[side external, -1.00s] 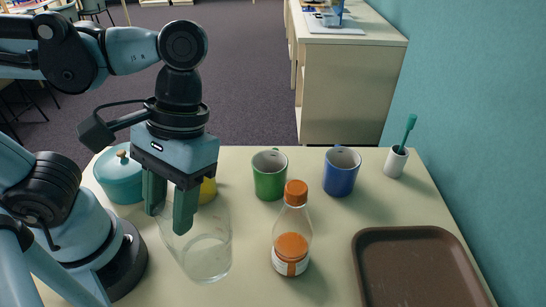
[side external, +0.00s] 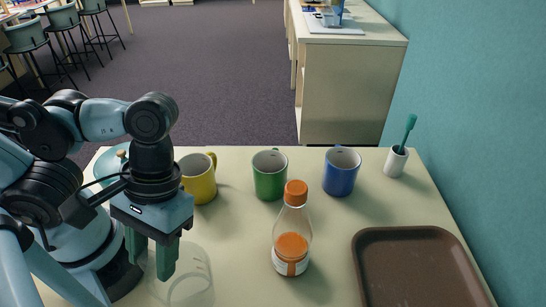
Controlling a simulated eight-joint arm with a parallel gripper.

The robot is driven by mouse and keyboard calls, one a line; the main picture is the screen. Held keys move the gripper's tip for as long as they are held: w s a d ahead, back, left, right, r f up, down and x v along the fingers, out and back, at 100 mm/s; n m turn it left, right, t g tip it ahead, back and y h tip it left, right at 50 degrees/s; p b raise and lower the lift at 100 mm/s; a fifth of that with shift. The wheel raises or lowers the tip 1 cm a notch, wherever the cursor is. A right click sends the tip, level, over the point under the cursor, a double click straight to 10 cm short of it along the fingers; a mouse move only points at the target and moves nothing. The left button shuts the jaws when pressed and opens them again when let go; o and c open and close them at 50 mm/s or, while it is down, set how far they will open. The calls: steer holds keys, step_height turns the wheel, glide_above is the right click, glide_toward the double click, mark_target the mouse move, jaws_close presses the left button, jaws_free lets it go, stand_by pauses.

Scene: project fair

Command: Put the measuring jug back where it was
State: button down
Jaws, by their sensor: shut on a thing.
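The clear measuring jug (side external: 196,277) is at the lower left of the side external view, close to the bottom edge of the picture. It is see-through and its outline is faint. My gripper (side external: 151,268) points down at the jug's left side, with its green fingers shut on the jug. The fingers partly hide the jug's left part. I cannot tell whether the jug's base touches the table.
On the table (side external: 230,240) stand a yellow mug (side external: 199,180), a green mug (side external: 269,178), a blue mug (side external: 341,173) and an orange-capped bottle (side external: 291,245). A brown tray (side external: 366,236) lies at right, a brush holder (side external: 396,163) behind it. A teal pot (side external: 112,161) is mostly hidden behind my arm.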

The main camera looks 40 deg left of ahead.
steer(key=shift+f, duration=1.8)
steer(key=shift+f, duration=0.1)
steer(key=c, duration=0.6)
jaws_free()
steer(key=d+v, duration=0.1)
steer(key=v, duration=1.1)
steer(key=w+a+f+m+t, duration=0.1)
steer(key=w+a+m+t, duration=0.1)
steer(key=w+a+t, duration=0.3)
steer(key=w+a+f+m+t+y, duration=0.1)
steer(key=w+a+t, duration=0.5)
steer(key=w, duration=0.6)
steer(key=shift+w+a+f+m, duration=0.35)
steer(key=shift+a+f+m, duration=0.35)
steer(key=shift+a, duration=0.4)
